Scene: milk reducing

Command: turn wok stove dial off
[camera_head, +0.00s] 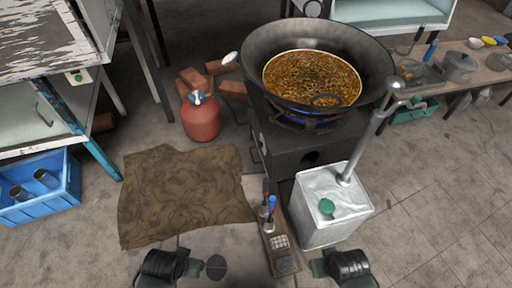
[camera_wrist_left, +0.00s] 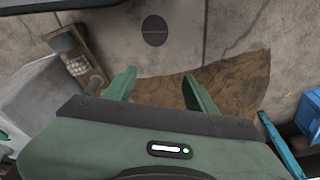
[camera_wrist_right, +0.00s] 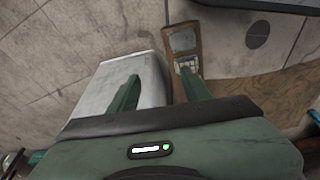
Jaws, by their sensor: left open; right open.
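A big dark wok (camera_head: 262,45) full of brown bubbling liquid (camera_head: 312,78) sits on a black stove (camera_head: 280,138). Blue flame (camera_head: 312,123) shows under it, so the burner is lit. My left gripper (camera_wrist_left: 155,88) is open and empty, low at the bottom of the head view, over the floor left of the tool board. My right gripper (camera_wrist_right: 160,88) is open and empty, at the bottom right of the head view. Both are well apart from the stove.
A silver square can (camera_head: 322,225) with a green cap stands before the stove. A tool board (camera_head: 280,262) lies beside it. A red gas cylinder (camera_head: 201,122), bricks (camera_head: 232,88) and a brown mat (camera_head: 180,195) are left. A blue crate (camera_head: 50,195) is far left. Open floor lies right.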

